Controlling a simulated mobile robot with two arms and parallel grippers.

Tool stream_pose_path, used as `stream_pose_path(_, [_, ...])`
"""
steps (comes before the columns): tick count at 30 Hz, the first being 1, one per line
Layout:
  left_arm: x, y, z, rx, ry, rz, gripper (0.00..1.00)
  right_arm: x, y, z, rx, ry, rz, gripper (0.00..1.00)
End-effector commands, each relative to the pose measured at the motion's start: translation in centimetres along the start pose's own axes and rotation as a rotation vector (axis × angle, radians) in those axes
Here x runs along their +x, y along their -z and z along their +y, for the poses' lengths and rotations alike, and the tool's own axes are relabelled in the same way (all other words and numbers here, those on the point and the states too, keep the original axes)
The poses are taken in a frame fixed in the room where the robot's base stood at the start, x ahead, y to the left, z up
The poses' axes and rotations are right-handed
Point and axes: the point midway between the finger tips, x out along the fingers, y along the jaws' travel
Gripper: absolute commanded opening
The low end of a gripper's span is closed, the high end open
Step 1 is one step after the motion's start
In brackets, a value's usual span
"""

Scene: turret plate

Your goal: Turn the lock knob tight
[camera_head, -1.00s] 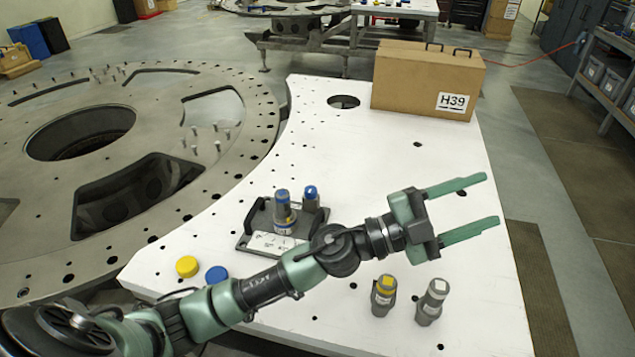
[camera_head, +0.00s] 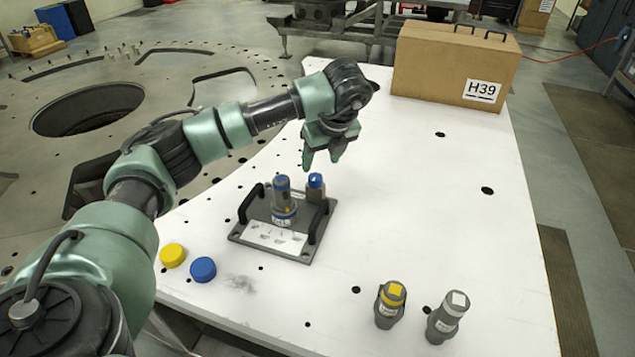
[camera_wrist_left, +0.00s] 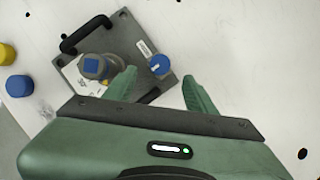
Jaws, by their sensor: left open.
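A dark plate fixture (camera_head: 244,236) with two black handles and a white label stands on the white table. On it are a taller grey cylinder with a blue top (camera_head: 282,200) and a smaller blue-topped knob (camera_head: 316,187) at its right rear. Which one is the lock knob I cannot tell for certain. My left gripper (camera_head: 322,166) points down just above and behind the small knob, open and empty. In the left wrist view the small blue top (camera_wrist_left: 160,66) lies between and beyond the open fingertips. The blue-topped cylinder (camera_wrist_left: 97,68) is left of them. My right gripper is not in view.
A yellow cap (camera_head: 172,256) and a blue cap (camera_head: 203,269) lie at the table's left front. A yellow-topped cylinder (camera_head: 390,304) and a white-topped cylinder (camera_head: 447,317) stand at the front right. A cardboard box (camera_head: 450,67) sits at the back.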

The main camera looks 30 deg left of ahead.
Motion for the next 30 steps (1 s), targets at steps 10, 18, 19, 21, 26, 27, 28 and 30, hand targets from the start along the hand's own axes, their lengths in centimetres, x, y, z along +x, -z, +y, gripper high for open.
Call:
stream_pose_path(10, [4.8, 0.0, 0.1, 0.002, -0.004, 0.003, 0.56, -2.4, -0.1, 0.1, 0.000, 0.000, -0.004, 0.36])
stream_pose_path(18, [7.3, 0.1, 0.1, 0.003, -0.001, 0.003, 0.56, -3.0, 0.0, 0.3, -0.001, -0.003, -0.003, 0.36])
stream_pose_path(19, [7.4, 0.1, 0.0, 0.003, -0.001, 0.003, 0.56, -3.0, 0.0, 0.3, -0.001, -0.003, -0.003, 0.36])
stream_pose_path(21, [7.5, 0.1, 0.0, 0.003, 0.000, 0.002, 0.56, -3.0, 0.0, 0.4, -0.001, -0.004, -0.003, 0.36])
stream_pose_path(26, [7.5, 0.1, 0.0, 0.003, 0.000, 0.003, 0.53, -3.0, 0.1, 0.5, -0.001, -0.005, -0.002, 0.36])
stream_pose_path(27, [7.5, 0.1, 0.0, 0.003, 0.000, 0.003, 0.42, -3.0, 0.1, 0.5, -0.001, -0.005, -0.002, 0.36])
stream_pose_path(28, [7.5, 0.1, 0.0, 0.003, 0.000, 0.003, 0.33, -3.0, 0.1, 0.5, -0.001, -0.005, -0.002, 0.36])
stream_pose_path(30, [7.5, 0.1, 0.0, 0.003, 0.000, 0.003, 0.14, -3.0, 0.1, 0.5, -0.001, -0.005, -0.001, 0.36])
